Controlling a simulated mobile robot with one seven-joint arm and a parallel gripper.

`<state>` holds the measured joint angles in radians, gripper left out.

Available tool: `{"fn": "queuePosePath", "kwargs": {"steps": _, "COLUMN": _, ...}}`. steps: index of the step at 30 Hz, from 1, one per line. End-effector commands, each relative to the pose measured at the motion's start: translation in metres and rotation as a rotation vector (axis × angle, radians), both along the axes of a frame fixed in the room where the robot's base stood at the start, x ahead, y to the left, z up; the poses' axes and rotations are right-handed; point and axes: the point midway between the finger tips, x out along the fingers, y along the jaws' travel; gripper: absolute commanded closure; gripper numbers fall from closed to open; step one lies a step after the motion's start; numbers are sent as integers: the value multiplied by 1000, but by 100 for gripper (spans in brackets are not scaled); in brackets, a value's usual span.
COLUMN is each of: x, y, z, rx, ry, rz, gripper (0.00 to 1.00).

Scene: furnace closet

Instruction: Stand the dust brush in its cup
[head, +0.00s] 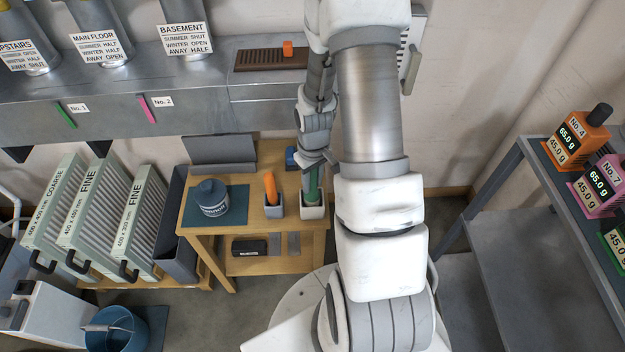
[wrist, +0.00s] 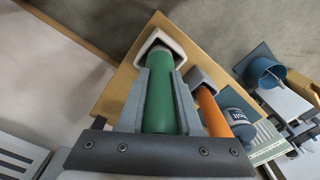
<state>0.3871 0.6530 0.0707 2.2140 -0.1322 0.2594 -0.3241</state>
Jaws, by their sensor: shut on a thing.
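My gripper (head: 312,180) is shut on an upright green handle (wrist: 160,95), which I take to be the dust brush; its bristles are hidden. In the wrist view the two grey fingers lie along both sides of the handle. Its lower end meets the mouth of a pale square cup (head: 313,212) at the right front of the small wooden table. The cup also shows in the wrist view (wrist: 177,46). The lower end appears to be inside the cup, but how deep I cannot tell.
An orange-handled tool (head: 270,187) stands in a grey cup (head: 274,212) just left. A blue-grey tub (head: 212,199) sits on a dark mat further left on the wooden table (head: 247,222). A small blue object (head: 291,157) lies behind the cups. A grey shelf (head: 500,215) stands right.

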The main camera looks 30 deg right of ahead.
Motion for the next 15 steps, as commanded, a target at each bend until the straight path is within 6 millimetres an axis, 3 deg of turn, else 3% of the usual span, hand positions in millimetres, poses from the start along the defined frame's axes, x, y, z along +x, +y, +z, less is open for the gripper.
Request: {"fn": "queuePosePath", "kwargs": {"steps": 15, "x": 0, "y": 0, "z": -14, "rx": 0, "ry": 0, "rz": 0, "gripper": 100}}
